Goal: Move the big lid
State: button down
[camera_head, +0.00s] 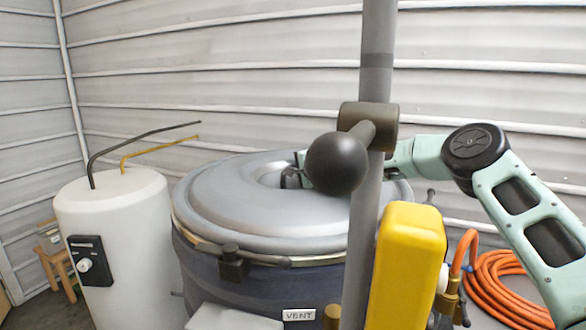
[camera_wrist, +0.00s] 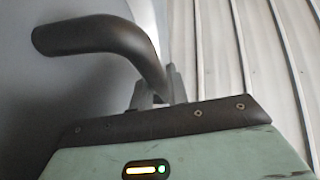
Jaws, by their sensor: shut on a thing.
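The big lid (camera_head: 240,205) is a round grey ribbed cover on the dark drum (camera_head: 285,285) in the head view. It looks level on the drum's top. A dark curved handle (camera_wrist: 105,40) fills the upper left of the wrist view. My gripper (camera_wrist: 160,88) is shut on the handle near its bent end. In the head view my gripper is mostly hidden behind a black ball knob (camera_head: 337,163); only a small dark part shows to the knob's left. My arm reaches in from the right.
A grey upright post (camera_head: 377,70) carries the ball knob and stands before the lid. A yellow box (camera_head: 408,262) is beside the post. A white tank (camera_head: 122,245) with bent pipes stands left. A coiled orange hose (camera_head: 495,290) lies right. Ribbed walls close the back.

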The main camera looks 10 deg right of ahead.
jog(key=shift+r, duration=0.3)
jog(key=c, duration=1.3)
grip_release()
jog(key=shift+f, duration=0.45)
jog(key=b+v, duration=0.8)
jog(key=v, duration=0.9)
jog(key=shift+s+r+b, duration=0.2)
jog(key=shift+s+b, duration=0.05)
jog(key=shift+b, duration=0.05)
